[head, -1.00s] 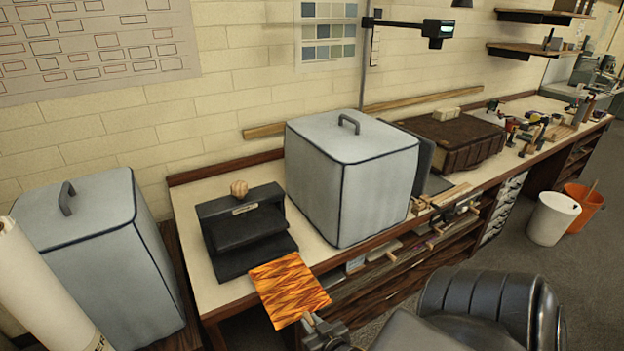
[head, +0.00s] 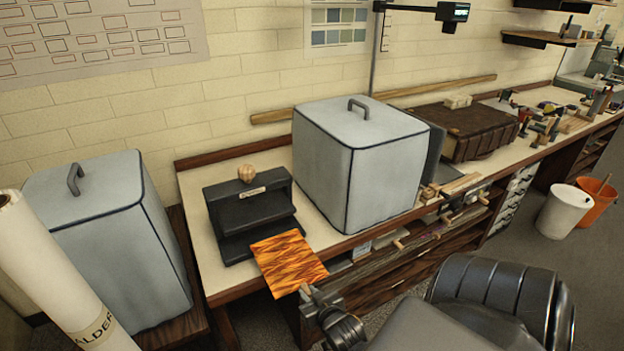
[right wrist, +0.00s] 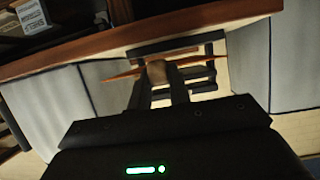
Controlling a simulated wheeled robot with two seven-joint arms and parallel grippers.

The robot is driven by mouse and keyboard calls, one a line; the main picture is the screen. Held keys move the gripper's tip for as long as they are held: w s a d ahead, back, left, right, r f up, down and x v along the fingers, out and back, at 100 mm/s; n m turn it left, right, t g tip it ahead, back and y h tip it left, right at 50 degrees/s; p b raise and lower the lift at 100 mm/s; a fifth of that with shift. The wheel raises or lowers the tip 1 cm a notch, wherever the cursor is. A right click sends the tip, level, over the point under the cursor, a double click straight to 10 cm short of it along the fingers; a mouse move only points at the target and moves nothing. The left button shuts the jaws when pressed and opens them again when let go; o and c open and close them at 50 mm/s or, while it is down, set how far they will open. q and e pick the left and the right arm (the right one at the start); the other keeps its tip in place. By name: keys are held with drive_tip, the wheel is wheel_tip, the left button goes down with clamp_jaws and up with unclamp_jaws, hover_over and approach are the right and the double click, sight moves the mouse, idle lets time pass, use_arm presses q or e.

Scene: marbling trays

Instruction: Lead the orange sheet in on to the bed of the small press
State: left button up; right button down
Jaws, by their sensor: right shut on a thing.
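The orange patterned sheet (head: 288,262) is held out flat in the head view, its far edge over the front lip of the small black press's bed (head: 238,247). The press (head: 250,205) has a round wooden knob on top and stands on the bench. My right gripper (head: 306,291) is shut on the sheet's near corner. In the right wrist view the sheet (right wrist: 124,75) shows nearly edge-on, as a thin orange strip beyond my right gripper (right wrist: 157,82). Whether the sheet touches the bed I cannot tell. My left gripper is not in view.
A grey covered box (head: 360,155) stands on the bench close to the right of the press. Another grey box (head: 110,235) and a white roll (head: 55,270) are at the left.

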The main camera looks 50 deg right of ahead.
drive_tip(key=shift+w+d+f+b, duration=0.1)
drive_tip(key=shift+w+d+b, duration=0.15)
drive_tip(key=shift+w, duration=0.4)
drive_tip(key=shift+w+d+r+b, duration=0.1)
drive_tip(key=shift+w+d+b, duration=0.15)
drive_tip(key=shift+w, duration=0.45)
drive_tip(key=shift+w+d+f+b, duration=0.15)
drive_tip(key=shift+w+b, duration=0.15)
drive_tip(key=shift+w, duration=0.35)
drive_tip(key=b, duration=0.3)
approach(282, 250)
drive_tip(key=shift+f, duration=1.7)
drive_tip(key=shift+w+d+f+b, duration=0.1)
drive_tip(key=shift+w+d+b, duration=0.35)
drive_tip(key=shift+w+b, duration=0.7)
drive_tip(key=shift+w+d+b, duration=0.5)
drive_tip(key=shift+w+b, duration=0.1)
drive_tip(key=shift+w, duration=0.9)
drive_tip(key=shift+w+d+f+b, duration=0.1)
drive_tip(key=shift+w+d+b, duration=0.35)
drive_tip(key=shift+w+b, duration=0.7)
drive_tip(key=shift+b+x, duration=0.5)
drive_tip(key=shift+x, duration=0.95)
drive_tip(key=shift+w, duration=0.1)
drive_tip(key=shift+f, duration=0.25)
drive_tip(key=c, duration=1.2)
unclamp_jaws()
drive_tip(key=shift+c, duration=0.2)
